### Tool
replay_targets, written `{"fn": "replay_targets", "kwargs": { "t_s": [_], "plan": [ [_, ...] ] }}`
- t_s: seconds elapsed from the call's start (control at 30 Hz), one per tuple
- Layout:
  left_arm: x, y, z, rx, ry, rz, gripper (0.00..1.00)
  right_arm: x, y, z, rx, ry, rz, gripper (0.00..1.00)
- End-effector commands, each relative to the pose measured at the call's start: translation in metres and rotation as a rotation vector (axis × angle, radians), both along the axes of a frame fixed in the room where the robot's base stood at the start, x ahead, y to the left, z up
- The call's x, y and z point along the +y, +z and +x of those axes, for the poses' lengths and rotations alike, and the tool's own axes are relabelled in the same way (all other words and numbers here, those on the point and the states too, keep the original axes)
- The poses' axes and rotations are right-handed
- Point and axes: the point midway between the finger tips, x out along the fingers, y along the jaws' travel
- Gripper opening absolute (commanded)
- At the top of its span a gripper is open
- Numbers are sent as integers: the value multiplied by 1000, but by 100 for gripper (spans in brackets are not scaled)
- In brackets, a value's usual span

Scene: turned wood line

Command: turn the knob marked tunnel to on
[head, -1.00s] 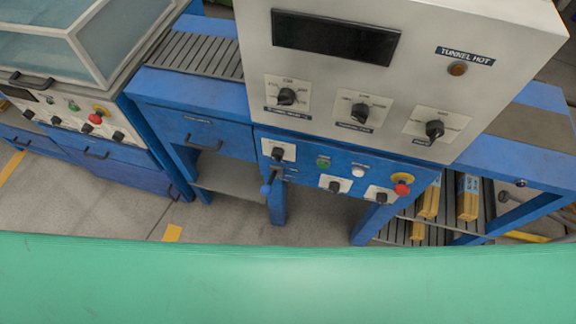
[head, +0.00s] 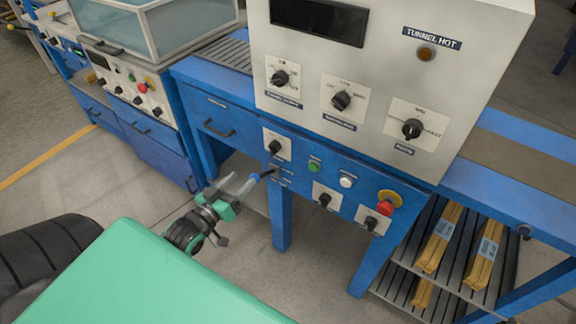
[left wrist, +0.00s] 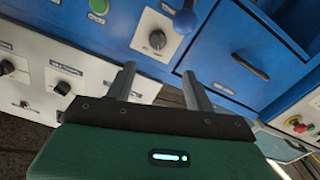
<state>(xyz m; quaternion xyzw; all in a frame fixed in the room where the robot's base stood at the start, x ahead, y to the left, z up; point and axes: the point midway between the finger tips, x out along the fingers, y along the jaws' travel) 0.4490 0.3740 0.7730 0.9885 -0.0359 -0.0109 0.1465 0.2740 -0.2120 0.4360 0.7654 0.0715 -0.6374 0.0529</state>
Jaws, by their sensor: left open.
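The control station has a cream upper box with a row of three black knobs, left (head: 279,78), middle (head: 341,100) and right (head: 412,129). Its blue lower panel carries several more, including an upper-left knob (head: 275,146) on a white plate. Small labels are too blurred to tell which knob reads tunnel. My left gripper (head: 240,180) is open and empty, in front of the blue panel by a blue-ended lever (head: 266,174). In the left wrist view, the blue panel's upper-left knob (left wrist: 157,39) lies beyond the open fingers (left wrist: 158,72), apart from them. My right gripper is out of view.
A lamp (head: 425,54) sits under the sign TUNNEL HOT. The blue panel also has a green button (head: 314,165), a white button (head: 346,182) and a red stop button (head: 386,206). A drawer handle (head: 218,130) projects at left. Wrapped wood bundles (head: 438,240) lie on the lower rack.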

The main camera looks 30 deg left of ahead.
Motion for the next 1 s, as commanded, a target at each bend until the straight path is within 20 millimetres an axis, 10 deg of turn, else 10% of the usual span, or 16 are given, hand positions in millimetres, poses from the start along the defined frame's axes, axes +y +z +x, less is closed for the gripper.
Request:
{"fn": "replay_targets", "kwargs": {
  "t_s": [1.0],
  "plan": [
    [-11, 7, 125, -13, -3, -3, 54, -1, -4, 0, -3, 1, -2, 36]
  ]
}}
